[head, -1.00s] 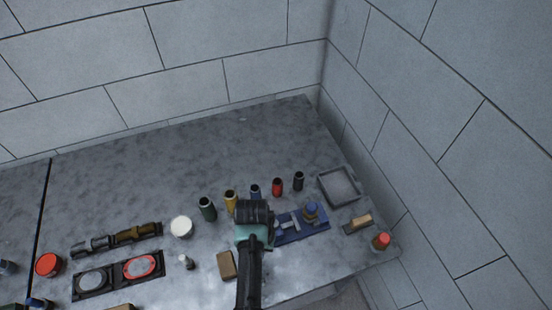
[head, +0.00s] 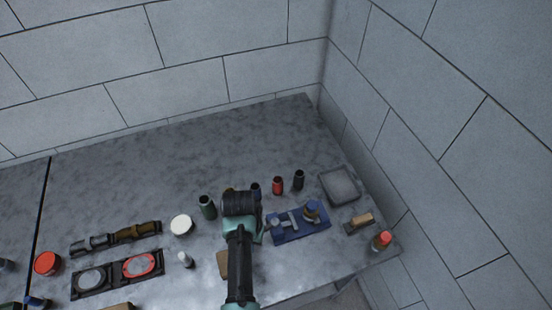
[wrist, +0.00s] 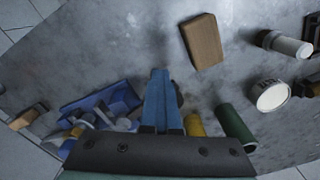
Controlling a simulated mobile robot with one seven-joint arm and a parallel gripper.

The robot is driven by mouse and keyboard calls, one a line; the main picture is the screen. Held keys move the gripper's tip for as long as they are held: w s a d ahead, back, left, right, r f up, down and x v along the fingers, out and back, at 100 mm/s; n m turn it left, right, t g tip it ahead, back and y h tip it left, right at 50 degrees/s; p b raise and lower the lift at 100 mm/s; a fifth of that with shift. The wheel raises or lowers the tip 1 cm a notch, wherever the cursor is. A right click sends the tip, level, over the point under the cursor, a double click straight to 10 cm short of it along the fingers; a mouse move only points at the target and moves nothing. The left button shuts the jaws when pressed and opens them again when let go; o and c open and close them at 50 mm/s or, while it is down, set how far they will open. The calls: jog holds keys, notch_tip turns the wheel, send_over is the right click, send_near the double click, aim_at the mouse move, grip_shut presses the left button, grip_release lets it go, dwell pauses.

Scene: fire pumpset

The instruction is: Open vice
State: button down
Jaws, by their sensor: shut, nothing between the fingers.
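The blue vice (head: 292,228) lies on the grey worktop, just right of my arm's end in the head view. It has a grey metal part on its left side and an upright piece with a blue top on its right. In the wrist view the vice (wrist: 104,104) is left of my gripper (wrist: 160,76), partly hidden by the gripper's dark mount. My gripper's blue fingers are together and empty, beside the vice. I cannot tell whether they touch it. The fingertips are not clear in the head view.
A wooden block (wrist: 202,40) lies near my gripper. A grey tray (head: 326,190) and a red-topped item (head: 382,241) are to the right. The back worktop is clear.

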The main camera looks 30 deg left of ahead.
jog(key=shift+a+f, duration=0.15)
jog(key=shift+a, duration=0.55)
jog(key=shift+w, duration=0.1)
jog(key=shift+w+b, duration=0.1)
jog(key=shift+b, duration=0.2)
jog(key=shift+w+a, duration=0.25)
jog(key=shift+a, duration=0.1)
jog(key=shift+d, duration=0.15)
jog(key=shift+s+d+r+p, duration=0.2)
jog(key=shift+d+p, duration=0.3)
jog(key=shift+d, duration=0.05)
notch_tip(320, 180, up, 7)
jog(key=p, duration=0.7)
dwell(0.3)
